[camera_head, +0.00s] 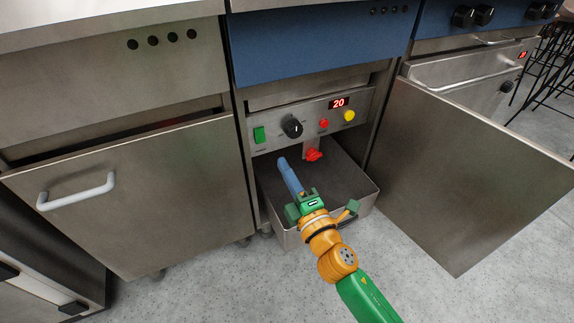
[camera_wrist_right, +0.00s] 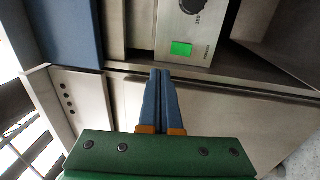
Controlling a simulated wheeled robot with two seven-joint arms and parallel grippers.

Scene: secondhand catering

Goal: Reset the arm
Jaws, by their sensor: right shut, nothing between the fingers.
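My right gripper (camera_head: 283,163) reaches in from the lower right in the head view, with an orange and green arm behind it. Its blue fingers are shut together and hold nothing. They hover in front of the open cabinet, over the pulled-out metal drawer (camera_head: 365,200) and below the control panel (camera_head: 268,113). The right wrist view also shows the shut fingers (camera_wrist_right: 162,75), pointing toward the panel with the green switch (camera_wrist_right: 181,49). My left gripper is not in view.
An open steel door (camera_head: 465,175) stands to the right of the cabinet. A tilted steel front with a handle (camera_head: 75,192) is at the left. Speckled floor lies in front.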

